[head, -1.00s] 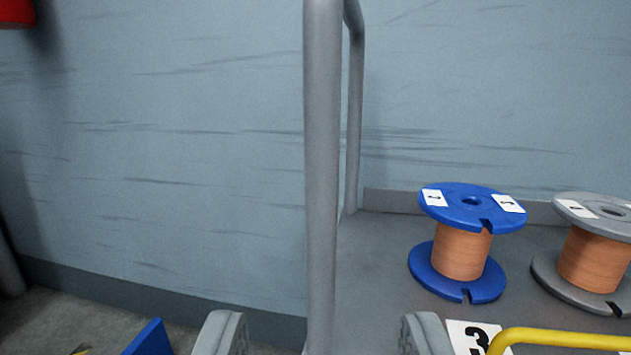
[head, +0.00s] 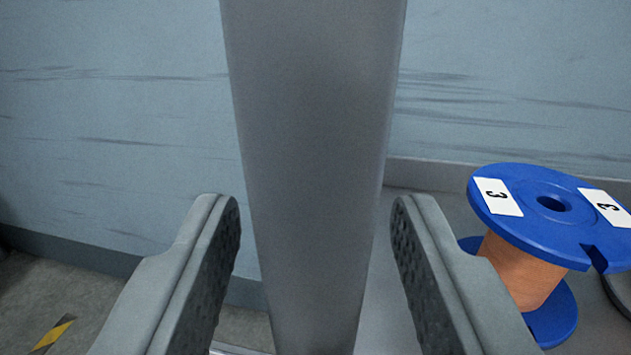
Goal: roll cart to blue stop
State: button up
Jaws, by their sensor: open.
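The cart shows as a thick grey upright post (head: 312,150) and a grey deck (head: 400,310) behind it to the right. My gripper (head: 315,205) is open, with one finger on each side of the post. The blue stop cannot be made out in this view.
A blue spool (head: 530,215) wound with copper-coloured wire stands on the deck at the right, labelled 3. A grey-blue wall (head: 110,150) is behind. At the lower left is floor with a yellow and black stripe (head: 54,333).

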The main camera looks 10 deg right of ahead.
jog(key=shift+w, duration=0.2)
grip_shut()
